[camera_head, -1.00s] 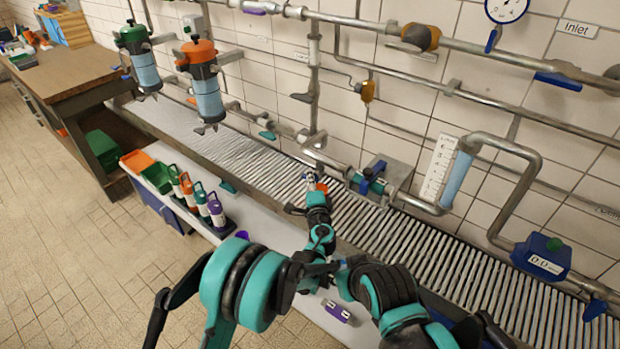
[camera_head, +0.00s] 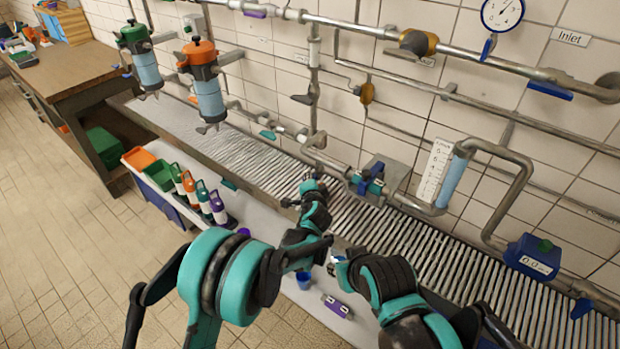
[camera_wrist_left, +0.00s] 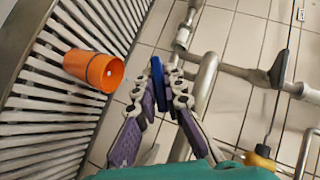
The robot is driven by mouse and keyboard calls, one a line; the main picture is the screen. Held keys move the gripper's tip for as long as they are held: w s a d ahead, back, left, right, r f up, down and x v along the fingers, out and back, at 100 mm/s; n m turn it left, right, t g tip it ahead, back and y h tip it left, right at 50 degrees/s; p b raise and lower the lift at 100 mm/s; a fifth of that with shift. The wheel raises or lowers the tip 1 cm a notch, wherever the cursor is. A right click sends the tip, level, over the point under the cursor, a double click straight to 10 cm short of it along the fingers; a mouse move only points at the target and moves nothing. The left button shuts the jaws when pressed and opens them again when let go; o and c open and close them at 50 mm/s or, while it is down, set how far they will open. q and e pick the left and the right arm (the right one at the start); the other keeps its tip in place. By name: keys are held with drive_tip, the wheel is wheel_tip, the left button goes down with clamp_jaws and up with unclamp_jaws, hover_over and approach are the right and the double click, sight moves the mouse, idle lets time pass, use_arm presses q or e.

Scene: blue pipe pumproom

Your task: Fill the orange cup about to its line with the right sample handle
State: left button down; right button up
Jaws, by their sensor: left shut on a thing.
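My left gripper (camera_head: 310,184) is over the slatted grate under the pipes. In the left wrist view its purple fingers (camera_wrist_left: 162,76) are shut on a blue handle (camera_wrist_left: 157,88). The orange cup (camera_wrist_left: 97,71) is on the slats beside the fingers, apart from them, with its rim facing the wrist camera. In the head view the cup is hidden, apparently behind my left gripper and arm. My right gripper (camera_head: 336,263) is low, in front of the grate; its fingers are too small to read.
Pipes run along the tiled wall, with a blue handle (camera_head: 375,170) right of my left gripper. Several bottles (camera_head: 203,201) stand on the left of the bench. A blue cup (camera_head: 303,280) and a purple item (camera_head: 337,306) are near my right arm.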

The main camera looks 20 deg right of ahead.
use_arm(q)
drive_tip(key=shift+a, duration=0.1)
drive_tip(key=c, duration=1.6)
unclamp_jaws()
drive_tip(key=shift+w, duration=0.1)
drive_tip(key=shift+v, duration=6.05)
drive_tip(key=shift+a, duration=0.1)
